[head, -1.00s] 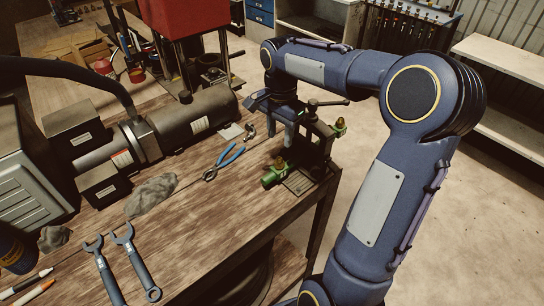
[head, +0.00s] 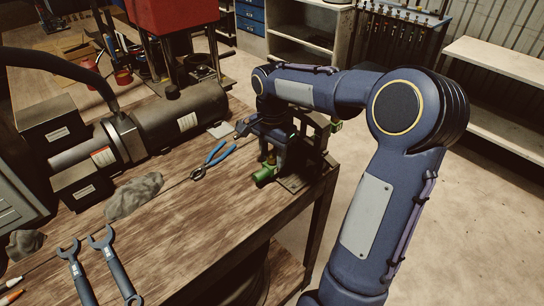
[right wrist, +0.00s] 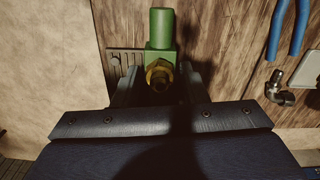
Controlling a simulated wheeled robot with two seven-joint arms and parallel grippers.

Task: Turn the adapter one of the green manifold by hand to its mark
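The green manifold (head: 264,174) sits at the vise near the bench's right edge. It also shows upright at the top of the right wrist view (right wrist: 161,30). A brass adapter (right wrist: 160,74) projects from it toward my wrist camera. My right gripper (right wrist: 160,84) is open, with one finger on each side of the adapter and a visible gap to each. In the head view the right gripper (head: 272,148) is just above the manifold and partly hides it. I cannot make out the mark. My left gripper is not in view.
The dark vise (head: 313,150) stands right beside the gripper. Blue-handled pliers (head: 213,160), a grey rag (head: 134,195) and two wrenches (head: 105,258) lie on the bench. A large dark motor unit (head: 180,118) stands behind.

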